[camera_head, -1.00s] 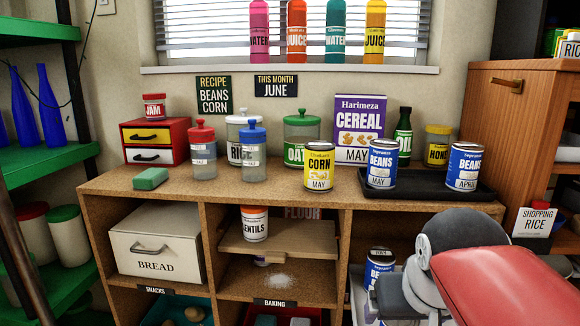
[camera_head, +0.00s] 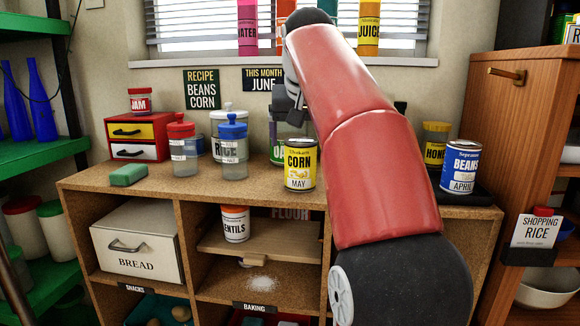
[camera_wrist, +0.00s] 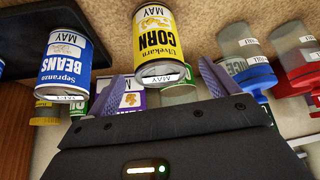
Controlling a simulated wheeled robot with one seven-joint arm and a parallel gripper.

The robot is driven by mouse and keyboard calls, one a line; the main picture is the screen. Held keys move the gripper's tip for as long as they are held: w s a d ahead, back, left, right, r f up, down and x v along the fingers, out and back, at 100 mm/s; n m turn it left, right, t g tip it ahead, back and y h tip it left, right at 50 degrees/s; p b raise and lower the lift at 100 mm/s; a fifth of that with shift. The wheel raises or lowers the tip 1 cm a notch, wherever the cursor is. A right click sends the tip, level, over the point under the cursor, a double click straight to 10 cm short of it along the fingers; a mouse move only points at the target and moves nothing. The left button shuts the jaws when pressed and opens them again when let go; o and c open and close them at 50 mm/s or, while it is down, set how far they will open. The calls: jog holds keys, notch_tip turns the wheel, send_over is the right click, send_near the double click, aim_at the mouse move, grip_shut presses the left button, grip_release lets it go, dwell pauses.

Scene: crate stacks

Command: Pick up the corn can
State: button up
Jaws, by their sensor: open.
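The yellow corn can (camera_head: 300,165), labelled MAY, stands upright on the wooden counter. In the wrist view, which is upside down, the corn can (camera_wrist: 158,45) appears between the two purple fingers. My gripper (camera_wrist: 163,72) is open and empty, with no finger touching the can. My arm covers part of the area right of the can.
A beans can labelled APRIL (camera_head: 461,167) stands at the right; another beans can (camera_wrist: 66,62) shows in the wrist view. A blue-lidded jar (camera_head: 233,148) and a red-lidded jar (camera_head: 182,150) stand left of the corn can.

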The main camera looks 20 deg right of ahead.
jog(key=b+x, duration=0.1)
jog(key=x, duration=0.5)
jog(key=shift+w+d+r, duration=0.1)
jog(key=shift+d, duration=0.05)
jog(key=shift+r, duration=0.1)
jog(key=c, duration=1.4)
